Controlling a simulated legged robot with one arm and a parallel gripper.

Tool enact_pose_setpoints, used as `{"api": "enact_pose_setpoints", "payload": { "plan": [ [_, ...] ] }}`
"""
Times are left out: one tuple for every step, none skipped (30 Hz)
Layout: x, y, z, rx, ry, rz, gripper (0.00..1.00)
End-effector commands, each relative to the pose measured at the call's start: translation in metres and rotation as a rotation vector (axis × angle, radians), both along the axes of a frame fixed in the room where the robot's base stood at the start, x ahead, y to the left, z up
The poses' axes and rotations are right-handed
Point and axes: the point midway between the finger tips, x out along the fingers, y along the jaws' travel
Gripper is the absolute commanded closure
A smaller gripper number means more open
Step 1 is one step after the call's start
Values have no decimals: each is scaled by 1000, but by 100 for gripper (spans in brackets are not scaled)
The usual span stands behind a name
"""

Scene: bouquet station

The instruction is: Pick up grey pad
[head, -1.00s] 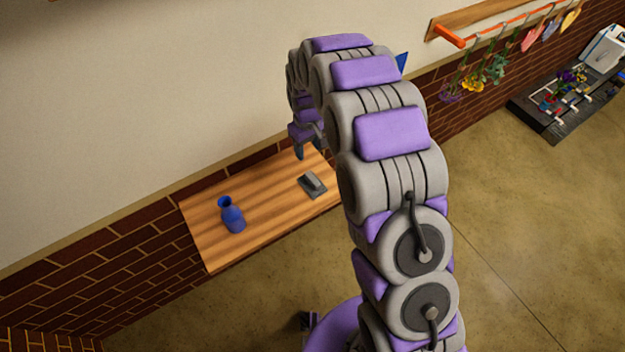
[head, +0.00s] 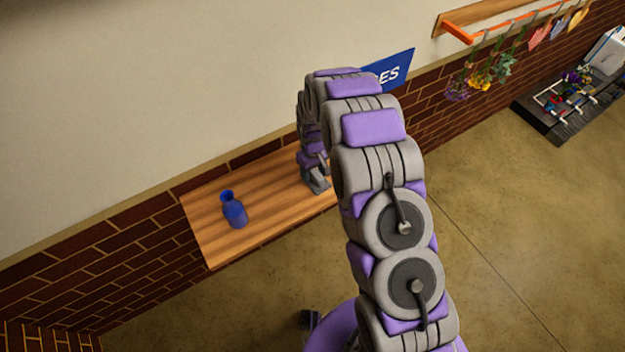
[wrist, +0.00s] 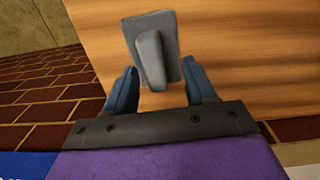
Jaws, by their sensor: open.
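The grey pad (wrist: 165,32) lies on the wooden shelf (wrist: 230,70) in the wrist view, a flat grey plate with a raised lighter grey grip block (wrist: 151,60) on it. My gripper (wrist: 161,82) is open, its two blue-grey fingers on either side of the block's near end. I cannot tell whether either finger touches the pad. In the head view my gripper (head: 316,180) is low over the shelf (head: 265,185) and hides most of the pad.
A blue vase (head: 235,212) stands on the shelf to the left of my gripper. A brick wall runs behind and below the shelf. Bundles of flowers (head: 480,75) hang from an orange rail at upper right, and a dark low platform (head: 560,110) stands on the floor there.

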Motion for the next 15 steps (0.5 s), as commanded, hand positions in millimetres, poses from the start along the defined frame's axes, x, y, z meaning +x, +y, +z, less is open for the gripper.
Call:
{"api": "enact_pose_setpoints", "payload": {
  "plan": [
    [-1,-2,-10,1,2,-2,45],
    [0,-2,-14,2,1,-2,45],
    [0,-2,-18,2,0,-2,45],
    [0,-2,-20,2,-1,-2,45],
    [0,-2,-22,2,-1,-1,45],
    [0,-1,-23,1,-2,-1,45],
    [0,0,-23,0,-2,-1,45],
    [0,1,-23,0,-3,-1,45],
    [1,2,-23,-2,-3,-1,45],
    [1,3,-23,-3,-3,-1,45],
    [1,3,-23,-3,-3,-1,45],
    [1,3,-23,-3,-2,-1,47],
    [1,4,-23,-4,-3,-1,49],
    [1,4,-23,-5,-2,-1,52],
    [1,4,-23,-5,-2,-1,56]
  ]
}}
